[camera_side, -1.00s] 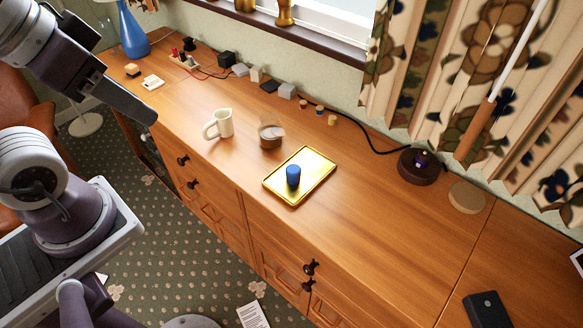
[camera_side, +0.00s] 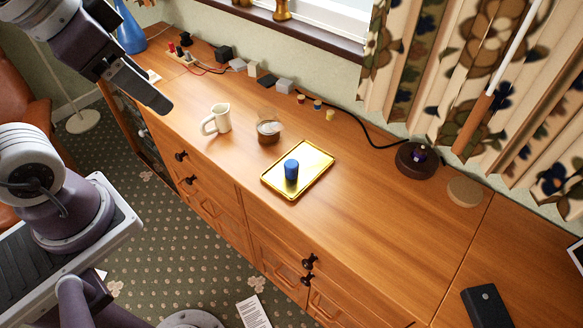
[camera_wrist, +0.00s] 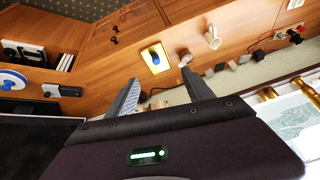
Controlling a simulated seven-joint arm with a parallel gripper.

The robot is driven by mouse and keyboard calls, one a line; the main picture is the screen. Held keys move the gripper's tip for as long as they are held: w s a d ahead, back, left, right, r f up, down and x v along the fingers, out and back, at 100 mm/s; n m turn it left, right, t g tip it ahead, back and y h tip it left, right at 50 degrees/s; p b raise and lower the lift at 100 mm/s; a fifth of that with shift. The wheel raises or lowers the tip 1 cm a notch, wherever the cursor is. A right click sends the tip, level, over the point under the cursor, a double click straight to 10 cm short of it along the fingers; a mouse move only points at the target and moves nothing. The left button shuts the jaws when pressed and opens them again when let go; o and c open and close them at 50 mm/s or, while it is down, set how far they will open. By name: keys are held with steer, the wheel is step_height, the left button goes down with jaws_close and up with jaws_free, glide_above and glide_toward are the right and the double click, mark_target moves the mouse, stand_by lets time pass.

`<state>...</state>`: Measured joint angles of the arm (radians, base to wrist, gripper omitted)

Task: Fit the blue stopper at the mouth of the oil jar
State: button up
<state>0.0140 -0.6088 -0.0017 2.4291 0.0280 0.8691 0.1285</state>
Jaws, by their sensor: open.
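The blue stopper (camera_side: 291,171) stands upright on a shallow gold tray (camera_side: 314,177) on the wooden cabinet. It also shows in the wrist view (camera_wrist: 153,54). The oil jar (camera_side: 269,128), small and clear with dark contents, stands just behind the tray. In the wrist view the jar (camera_wrist: 185,60) is partly hidden by a finger. My gripper (camera_side: 160,106) is at the upper left, in the air, well apart from stopper and jar. In the wrist view its fingers (camera_wrist: 159,70) are spread, with nothing held between them.
A cream jug (camera_side: 217,119) stands left of the jar. Small blocks, reels and a black cable line the wall behind. A dark round device (camera_side: 416,160) and a tan disc (camera_side: 464,192) lie at the right.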

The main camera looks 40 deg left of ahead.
steer(key=w+f+m+g, duration=0.25)
steer(key=w+m, duration=0.35)
steer(key=w, duration=0.4)
steer(key=m+g+y, duration=0.1)
steer(key=m+g, duration=0.1)
steer(key=m, duration=1.3)
glide_above(292, 164)
steer(key=f, duration=2.7)
steer(key=shift+s+f, duration=0.25)
steer(key=shift+s, duration=0.15)
steer(key=f, duration=0.4)
steer(key=w+f, duration=0.1)
steer(key=f, duration=0.1)
steer(key=shift+a+f, duration=0.15)
steer(key=shift+f, duration=0.2)
jaws_close()
steer(key=r, duration=0.9)
steer(key=shift+w+a+r, duration=0.15)
steer(key=shift+a+r, duration=0.05)
steer(key=shift+r, duration=0.1)
steer(key=w+a+r+n, duration=0.2)
steer(key=w+a+r, duration=0.1)
steer(key=a, duration=0.4)
steer(key=w+a+r+n, duration=0.2)
steer(key=w+a+r, duration=0.1)
steer(key=a, duration=0.4)
steer(key=shift+w+a+g+y, duration=0.2)
steer(key=shift+w+g+y, duration=0.05)
steer(key=shift+g+y, duration=0.1)
